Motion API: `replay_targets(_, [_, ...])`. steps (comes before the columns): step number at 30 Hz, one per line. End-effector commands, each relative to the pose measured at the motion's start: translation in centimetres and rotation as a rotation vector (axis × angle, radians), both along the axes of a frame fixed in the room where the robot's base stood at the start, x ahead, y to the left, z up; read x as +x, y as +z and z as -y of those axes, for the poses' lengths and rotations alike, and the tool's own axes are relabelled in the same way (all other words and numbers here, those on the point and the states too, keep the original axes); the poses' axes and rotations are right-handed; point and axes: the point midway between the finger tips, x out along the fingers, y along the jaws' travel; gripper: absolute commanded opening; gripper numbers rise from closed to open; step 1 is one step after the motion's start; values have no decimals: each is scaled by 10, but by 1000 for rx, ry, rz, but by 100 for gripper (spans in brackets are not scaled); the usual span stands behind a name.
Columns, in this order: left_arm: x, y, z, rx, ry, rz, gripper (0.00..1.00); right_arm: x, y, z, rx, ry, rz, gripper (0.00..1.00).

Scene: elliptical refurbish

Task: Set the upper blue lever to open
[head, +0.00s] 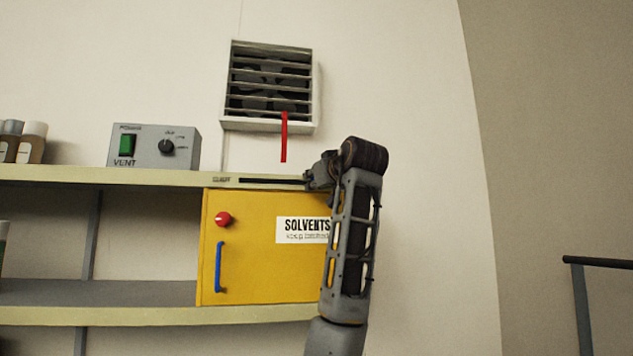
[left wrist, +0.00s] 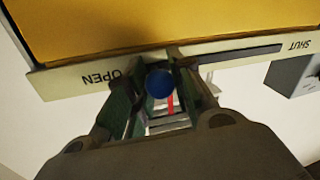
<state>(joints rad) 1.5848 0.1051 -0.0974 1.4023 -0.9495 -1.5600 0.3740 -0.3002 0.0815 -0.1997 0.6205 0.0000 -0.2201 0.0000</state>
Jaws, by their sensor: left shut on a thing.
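The upper blue lever shows in the left wrist view as a round blue knob (left wrist: 160,83) between my left gripper's fingers (left wrist: 150,92). The gripper is shut on it. The knob stands at the end of a dark slot (left wrist: 225,58) nearest the word OPEN; SHUT is at the other end. In the head view my left gripper (head: 314,177) is at the right end of the slot (head: 270,181) in the upper shelf's front edge, and it hides the knob and the OPEN label. My right gripper is not in view.
Below the shelf is a yellow solvents cabinet (head: 255,275) with a blue handle (head: 219,267) and red knob (head: 223,219). A grey vent control box (head: 155,147) and bottles (head: 31,143) stand on the shelf. A wall vent (head: 268,87) with a red strip (head: 284,137) is above.

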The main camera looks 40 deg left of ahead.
Motion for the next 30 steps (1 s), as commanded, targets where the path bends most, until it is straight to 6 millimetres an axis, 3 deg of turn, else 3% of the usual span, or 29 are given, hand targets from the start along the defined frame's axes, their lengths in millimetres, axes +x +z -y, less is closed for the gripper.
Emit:
replay_targets(6, [2, 0, 2, 2, -6, 0, 0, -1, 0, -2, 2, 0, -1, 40])
replay_targets(7, [2, 0, 2, 2, -6, 0, 27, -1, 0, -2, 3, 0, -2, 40])
replay_targets(12, [1, 0, 2, 2, -4, 0, 47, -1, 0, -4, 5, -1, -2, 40])
replay_targets(23, [0, 0, 2, 0, -2, 0, 47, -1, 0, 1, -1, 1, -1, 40])
replay_targets(30, [-5, 0, 14, 2, -3, 0, 47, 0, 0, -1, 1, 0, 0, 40])
